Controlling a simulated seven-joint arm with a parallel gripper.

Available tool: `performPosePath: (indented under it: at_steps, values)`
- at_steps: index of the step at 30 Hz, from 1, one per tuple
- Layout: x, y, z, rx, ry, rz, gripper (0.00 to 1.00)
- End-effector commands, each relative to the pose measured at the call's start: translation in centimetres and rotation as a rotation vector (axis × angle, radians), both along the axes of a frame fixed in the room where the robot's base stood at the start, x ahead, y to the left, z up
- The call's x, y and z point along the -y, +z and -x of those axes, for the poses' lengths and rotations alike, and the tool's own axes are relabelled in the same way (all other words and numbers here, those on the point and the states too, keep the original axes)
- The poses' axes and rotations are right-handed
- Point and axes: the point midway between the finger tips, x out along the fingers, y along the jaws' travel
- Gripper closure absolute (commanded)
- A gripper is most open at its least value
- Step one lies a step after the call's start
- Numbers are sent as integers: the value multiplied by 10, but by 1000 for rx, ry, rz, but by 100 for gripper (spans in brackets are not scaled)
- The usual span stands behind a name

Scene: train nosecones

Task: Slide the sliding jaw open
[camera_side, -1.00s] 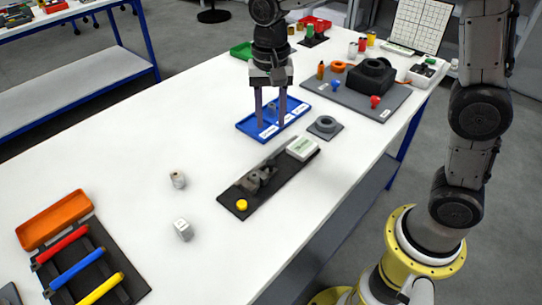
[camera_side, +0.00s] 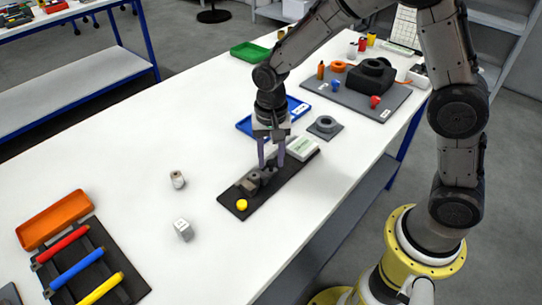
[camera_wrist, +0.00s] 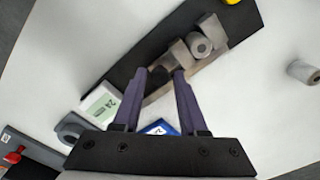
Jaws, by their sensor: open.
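A small grey vise (camera_side: 252,185) sits on a black base plate (camera_side: 232,203) near the table's front edge, and it also shows in the wrist view (camera_wrist: 211,28). It has grey jaw blocks, a round grey part (camera_wrist: 199,44) and a rail. My gripper (camera_side: 271,168) points down over the vise's right part, fingers open. In the wrist view, the fingertips (camera_wrist: 160,74) are apart, with a dark piece of the vise showing between them. I cannot tell whether they touch it. The fingers partly hide the vise in the side view.
A yellow knob (camera_side: 241,204) and a white box with a green label (camera_wrist: 101,102) share the base plate. A blue tray (camera_side: 297,108) and a grey ring block (camera_side: 325,127) stand behind.

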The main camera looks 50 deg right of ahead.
Motion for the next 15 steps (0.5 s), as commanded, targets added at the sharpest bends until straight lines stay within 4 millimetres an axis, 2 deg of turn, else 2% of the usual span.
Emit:
performPosePath:
  at_steps: [3,10,15]
  values:
    - [0,0,0,0,0,0,60]
    - [0,0,0,0,0,0,100]
    - [0,0,0,0,0,0,100]
